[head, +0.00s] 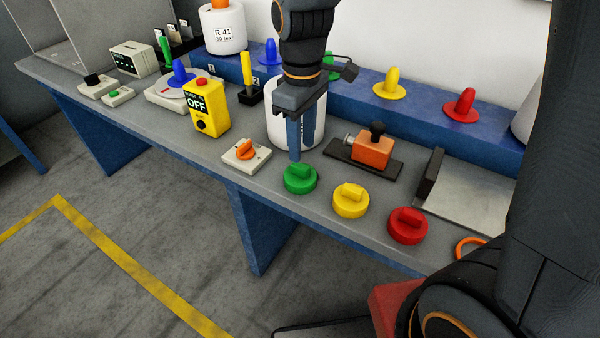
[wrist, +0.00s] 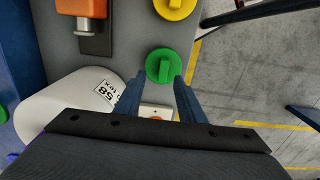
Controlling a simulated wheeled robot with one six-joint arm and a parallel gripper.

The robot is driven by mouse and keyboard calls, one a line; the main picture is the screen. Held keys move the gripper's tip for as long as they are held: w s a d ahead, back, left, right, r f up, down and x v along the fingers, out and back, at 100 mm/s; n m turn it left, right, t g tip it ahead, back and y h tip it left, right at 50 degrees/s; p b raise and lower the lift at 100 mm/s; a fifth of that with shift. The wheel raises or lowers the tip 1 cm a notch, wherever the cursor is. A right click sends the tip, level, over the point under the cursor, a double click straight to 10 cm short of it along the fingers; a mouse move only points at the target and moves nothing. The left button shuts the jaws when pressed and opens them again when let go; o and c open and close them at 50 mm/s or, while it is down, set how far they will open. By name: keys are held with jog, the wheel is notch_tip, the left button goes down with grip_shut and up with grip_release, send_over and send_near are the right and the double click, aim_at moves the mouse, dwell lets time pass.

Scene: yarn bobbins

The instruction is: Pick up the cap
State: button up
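A round green cap (head: 300,179) with a raised grip bar sits on the bench near its front edge. A yellow cap (head: 350,201) and a red cap (head: 408,226) of the same shape stand in a row to its right. My gripper (head: 302,148) points down just above and behind the green cap, with its fingers apart and nothing between them. In the wrist view, the green cap (wrist: 163,66) shows just beyond and between the open fingertips (wrist: 158,84), and the yellow cap (wrist: 175,6) is cut by the top edge. The red cap is outside the wrist view.
A white bobbin (head: 283,122) stands close behind my fingers. An orange block device (head: 372,149) is right of it. A switch box with an orange knob (head: 246,154) and a yellow OFF box (head: 206,110) lie left. Coloured cones stand on the blue ledge (head: 440,118) behind.

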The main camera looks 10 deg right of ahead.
aim_at(300, 165)
jog(key=f, duration=0.2)
jog(key=f+p, duration=0.1)
jog(key=f, duration=0.1)
jog(key=shift+s+a, duration=0.2)
jog(key=shift+s, duration=0.15)
jog(key=shift+f, duration=0.7)
grip_shut()
